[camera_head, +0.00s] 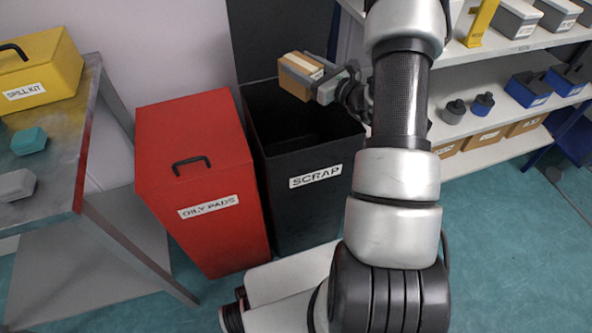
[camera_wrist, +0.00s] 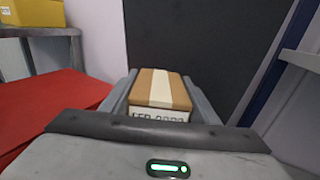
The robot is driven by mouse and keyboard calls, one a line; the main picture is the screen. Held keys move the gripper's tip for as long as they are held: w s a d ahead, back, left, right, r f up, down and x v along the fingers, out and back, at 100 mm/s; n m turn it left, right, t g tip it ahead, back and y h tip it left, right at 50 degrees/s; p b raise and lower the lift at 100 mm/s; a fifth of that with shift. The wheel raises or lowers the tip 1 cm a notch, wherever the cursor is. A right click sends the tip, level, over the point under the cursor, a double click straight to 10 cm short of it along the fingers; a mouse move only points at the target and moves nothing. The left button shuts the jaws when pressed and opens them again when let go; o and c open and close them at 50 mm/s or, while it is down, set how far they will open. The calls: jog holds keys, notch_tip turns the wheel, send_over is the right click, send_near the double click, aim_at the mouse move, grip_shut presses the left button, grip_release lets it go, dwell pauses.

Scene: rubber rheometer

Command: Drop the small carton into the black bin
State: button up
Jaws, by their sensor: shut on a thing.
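The small carton (camera_head: 298,74) is brown with a pale tape strip. My gripper (camera_head: 318,84) is shut on it and holds it up at the back left of the black bin's opening. In the wrist view the carton (camera_wrist: 160,92) sits between the two fingers of my gripper (camera_wrist: 155,95), with a partly hidden printed label on its near face. The black bin (camera_head: 312,205) is open at the top and labelled SCRAP. Its inside is dark and looks empty where it shows. My arm covers part of its right side.
A red lidded bin (camera_head: 195,175) labelled OILY PADS stands left of the black bin. A metal table (camera_head: 75,185) at left bears a yellow spill kit box (camera_head: 42,70). White shelves (camera_head: 500,55) with boxes and weights stand at right. A dark panel (camera_wrist: 195,50) rises behind the bin.

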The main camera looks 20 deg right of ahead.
jog(key=shift+f+b, duration=0.95)
jog(key=shift+f, duration=1)
jog(key=o, duration=1.3)
jog(key=shift+o, duration=0.6)
jog(key=shift+f, duration=0.1)
jog(key=shift+s, duration=0.1)
jog(key=p+v, duration=0.2)
jog(key=v, duration=1.5)
jog(key=shift+s+r, duration=0.1)
jog(key=shift+r, duration=0.1)
